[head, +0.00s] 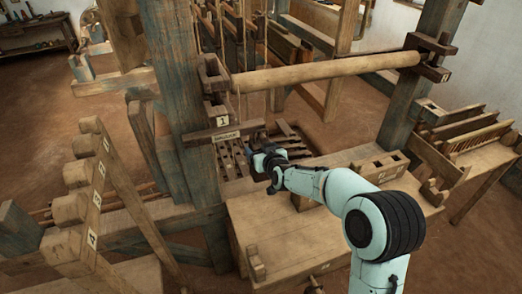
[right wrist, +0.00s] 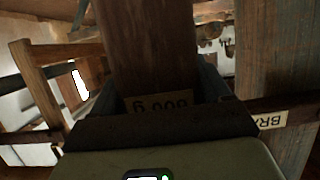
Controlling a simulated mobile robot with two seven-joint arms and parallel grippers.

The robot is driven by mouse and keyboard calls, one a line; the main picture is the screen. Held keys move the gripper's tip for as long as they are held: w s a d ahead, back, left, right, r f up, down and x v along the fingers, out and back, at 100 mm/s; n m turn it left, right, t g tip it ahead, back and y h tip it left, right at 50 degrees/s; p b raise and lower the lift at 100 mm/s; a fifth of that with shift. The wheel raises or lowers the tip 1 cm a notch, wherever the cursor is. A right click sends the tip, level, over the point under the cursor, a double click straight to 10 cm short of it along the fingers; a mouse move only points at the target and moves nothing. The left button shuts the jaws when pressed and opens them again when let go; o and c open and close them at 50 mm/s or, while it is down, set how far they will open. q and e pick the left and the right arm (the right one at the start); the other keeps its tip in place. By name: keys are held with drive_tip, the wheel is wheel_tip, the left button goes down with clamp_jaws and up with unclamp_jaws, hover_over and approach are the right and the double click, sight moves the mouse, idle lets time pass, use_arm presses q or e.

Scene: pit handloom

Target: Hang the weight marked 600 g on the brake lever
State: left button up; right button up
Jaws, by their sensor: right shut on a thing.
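The weight, a dark brown block with an upside-down "600 g" label, fills the upper middle of the right wrist view (right wrist: 152,45). My right gripper (right wrist: 160,92) is shut on it, with a finger on each side. In the head view my right gripper (head: 266,160) is just right of the loom post, and the weight cannot be made out there. The brake lever (head: 225,132), a dark bar with a pale label, crosses the post just above and left of the gripper. Its label, partly hidden, shows in the right wrist view (right wrist: 272,121). Whether weight and lever touch cannot be told. My left gripper is out of view.
A thick loom post (head: 180,90) stands left of the gripper, and a round wooden beam (head: 325,73) runs above it. A wooden bench (head: 270,225) lies below my right arm. A labelled wooden box (head: 380,170) stands on it. Slats lie beside the post.

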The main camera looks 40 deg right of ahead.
drive_tip(key=o, duration=1.5)
drive_tip(key=shift+r, duration=0.1)
drive_tip(key=v, duration=1.3)
drive_tip(key=shift+s+r+p, duration=0.1)
drive_tip(key=shift+s+p, duration=0.15)
drive_tip(key=shift+p, duration=0.15)
